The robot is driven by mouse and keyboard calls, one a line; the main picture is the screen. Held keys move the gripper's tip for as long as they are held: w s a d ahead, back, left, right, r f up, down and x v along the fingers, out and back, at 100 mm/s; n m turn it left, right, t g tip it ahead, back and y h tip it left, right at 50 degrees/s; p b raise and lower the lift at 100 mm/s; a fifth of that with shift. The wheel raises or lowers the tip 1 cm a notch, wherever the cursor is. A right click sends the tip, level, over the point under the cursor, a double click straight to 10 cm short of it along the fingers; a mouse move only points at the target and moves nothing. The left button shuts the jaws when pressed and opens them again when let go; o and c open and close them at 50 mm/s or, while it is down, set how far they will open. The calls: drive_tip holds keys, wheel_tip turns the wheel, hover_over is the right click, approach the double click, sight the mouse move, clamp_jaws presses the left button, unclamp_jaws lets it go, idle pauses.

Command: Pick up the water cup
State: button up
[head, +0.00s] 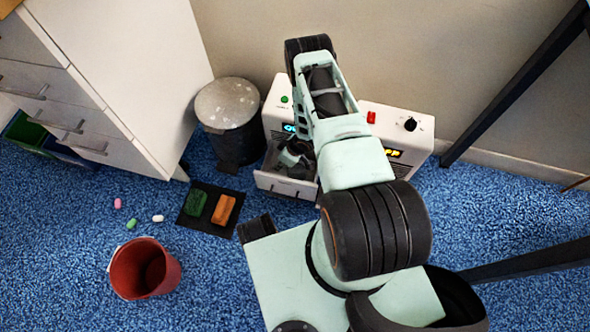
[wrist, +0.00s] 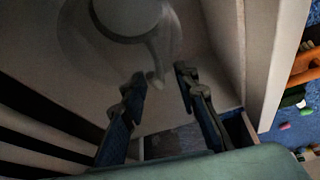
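A dim grey round thing with a handle, which looks like the water cup (wrist: 126,14), is at the top of the wrist view, cut off by the frame edge. Its handle (wrist: 155,62) points down toward my gripper (wrist: 160,78). The two dark fingers are apart with nothing clamped between them. The handle's end lies near the gap between the fingertips; I cannot tell whether they touch. In the head view my gripper (head: 293,158) is down at the open drawer of a white machine (head: 280,125). The cup cannot be made out there.
Pale walls stand close around my gripper in the wrist view. A lidded bin (head: 228,115) is left of the machine. A black mat (head: 190,222) with green and orange blocks, small capsules and a red bucket (head: 128,285) lie on the blue carpet. A white cabinet (head: 135,70) is left.

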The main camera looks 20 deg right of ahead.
clamp_jaws()
drive_tip(key=shift+r, duration=0.2)
idle(0.3)
wheel_tip(320, 180, up, 12)
drive_tip(key=p, duration=0.5)
drive_tip(key=s+d+p, duration=0.3)
drive_tip(key=s+d, duration=0.9)
drive_tip(key=shift+s+d+f, duration=0.2)
drive_tip(key=shift+s+d, duration=0.1)
drive_tip(key=shift+s, duration=0.1)
idle(0.3)
idle(1.3)
